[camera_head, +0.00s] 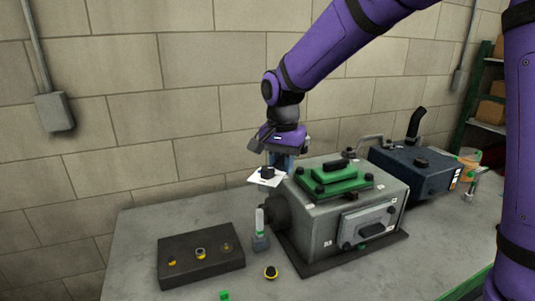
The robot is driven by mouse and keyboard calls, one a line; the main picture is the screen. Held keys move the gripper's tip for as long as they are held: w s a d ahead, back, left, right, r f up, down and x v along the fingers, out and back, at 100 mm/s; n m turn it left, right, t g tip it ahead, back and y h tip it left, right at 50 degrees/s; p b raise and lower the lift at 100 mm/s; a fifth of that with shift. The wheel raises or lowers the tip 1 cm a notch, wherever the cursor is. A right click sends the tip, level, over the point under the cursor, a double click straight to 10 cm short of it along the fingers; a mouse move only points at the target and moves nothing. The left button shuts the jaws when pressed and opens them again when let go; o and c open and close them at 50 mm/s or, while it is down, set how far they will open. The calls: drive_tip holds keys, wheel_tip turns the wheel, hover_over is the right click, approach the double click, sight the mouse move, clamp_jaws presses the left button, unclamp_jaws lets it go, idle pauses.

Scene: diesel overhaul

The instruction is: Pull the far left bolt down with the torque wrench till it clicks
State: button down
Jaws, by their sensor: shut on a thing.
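My gripper (283,153) is at the back left of the grey engine block (305,215), near its top edge. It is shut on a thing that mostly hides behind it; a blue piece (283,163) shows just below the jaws. I cannot tell if this is the torque wrench, and no wrench shows clearly elsewhere. The green cover (340,180) on top of the block has dark bolts at its corners. The far left bolt (300,170) is close to the right of my gripper. I cannot tell whether anything touches it.
A white card with a black knob (267,172) is left of the gripper. A dark blue unit (415,172) stands right.

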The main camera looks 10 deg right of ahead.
drive_tip(key=s+d+f+n, duration=0.2)
drive_tip(key=d+f+n, duration=0.1)
drive_tip(key=d+f, duration=0.1)
drive_tip(key=shift+f, duration=0.15)
drive_tip(key=shift+a, duration=0.1)
idle(0.3)
wheel_tip(320, 180, down, 2)
drive_tip(key=shift+f, duration=0.2)
idle(0.5)
drive_tip(key=shift+w+a, duration=0.1)
drive_tip(key=shift+a, duration=0.45)
drive_tip(key=shift+w+a, duration=0.15)
drive_tip(key=shift+a, duration=0.25)
